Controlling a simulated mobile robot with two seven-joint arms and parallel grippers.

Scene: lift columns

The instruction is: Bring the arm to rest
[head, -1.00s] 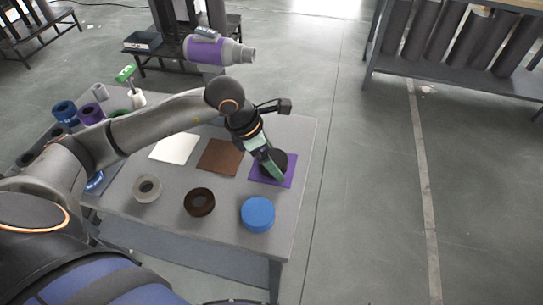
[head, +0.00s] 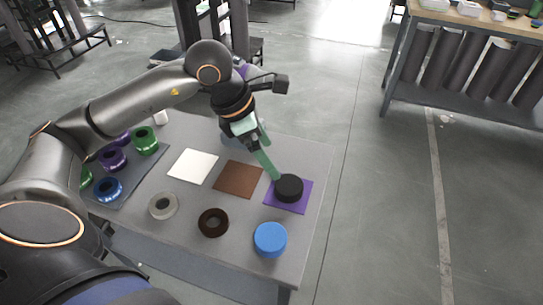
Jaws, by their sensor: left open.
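My left gripper (head: 262,160) hangs over the far right part of the grey table, its green fingers pointing down and to the right. It is open. A black round piece (head: 289,187) sits on the purple square mat (head: 300,203). The fingertips are close to the left of the black piece; I cannot tell whether they touch it. My left arm (head: 120,103) reaches in from the left across the table's far side, bent high at the elbow and wrist. My right gripper is not in view.
The grey table (head: 185,238) also holds a white mat (head: 193,166), a brown mat (head: 238,179), a grey ring (head: 162,206), a dark brown ring (head: 213,222) and a blue disc (head: 270,239). A tray (head: 137,184) with coloured rings is at left.

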